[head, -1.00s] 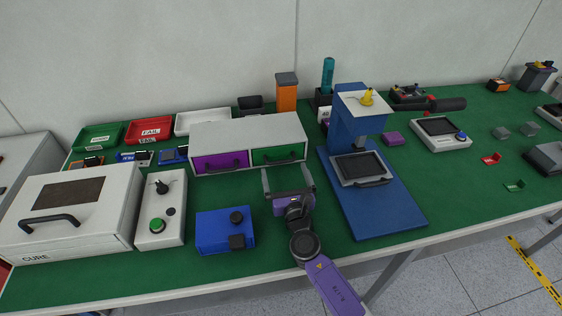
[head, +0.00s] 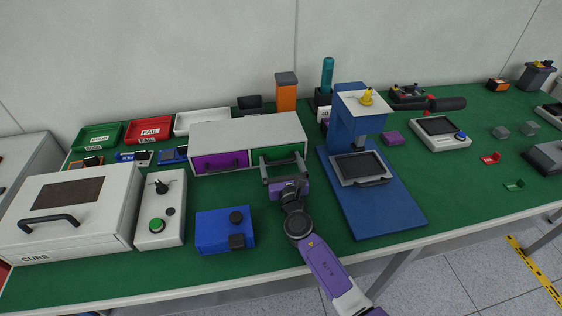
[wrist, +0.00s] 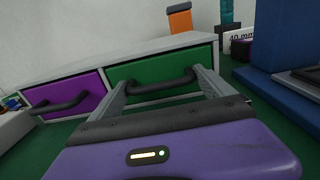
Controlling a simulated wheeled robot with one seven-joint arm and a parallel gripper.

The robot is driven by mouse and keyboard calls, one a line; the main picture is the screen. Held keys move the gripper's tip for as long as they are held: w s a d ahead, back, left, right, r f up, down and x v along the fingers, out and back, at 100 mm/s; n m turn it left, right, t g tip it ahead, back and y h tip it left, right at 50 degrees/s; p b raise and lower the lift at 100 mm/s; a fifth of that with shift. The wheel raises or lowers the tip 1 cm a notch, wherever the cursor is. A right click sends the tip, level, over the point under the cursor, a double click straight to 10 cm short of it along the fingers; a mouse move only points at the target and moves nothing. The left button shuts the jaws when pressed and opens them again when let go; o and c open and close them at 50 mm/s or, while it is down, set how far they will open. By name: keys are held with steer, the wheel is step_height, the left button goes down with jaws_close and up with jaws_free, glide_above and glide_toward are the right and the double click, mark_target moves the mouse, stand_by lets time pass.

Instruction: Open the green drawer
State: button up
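The green drawer (head: 290,149) is the right one in a grey two-drawer cabinet (head: 245,128), and its front looks flush, so shut. Its dark bar handle shows in the wrist view (wrist: 160,86), running across the green front. My gripper (head: 283,166) is open right in front of this drawer. In the wrist view my gripper (wrist: 161,77) has one finger near each end of the handle, with the handle spanning the gap. I cannot tell whether the fingers touch the handle. The green front also fills the space between the fingers (wrist: 165,64).
The purple drawer (head: 220,161) is shut, left of the green one. A blue press (head: 375,205) stands close to the right of my gripper. A blue box with dark knobs (head: 222,232) lies to the front left. Green bench top is bare around my wrist.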

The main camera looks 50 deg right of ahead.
steer(key=shift+d, duration=0.1)
steer(key=c, duration=0.5)
steer(key=v, duration=1.2)
steer(key=shift+d, duration=0.1)
steer(key=o, duration=1.8)
steer(key=shift+c, duration=0.2)
steer(key=shift+b+v, duration=0.35)
steer(key=shift+v, duration=3.6)
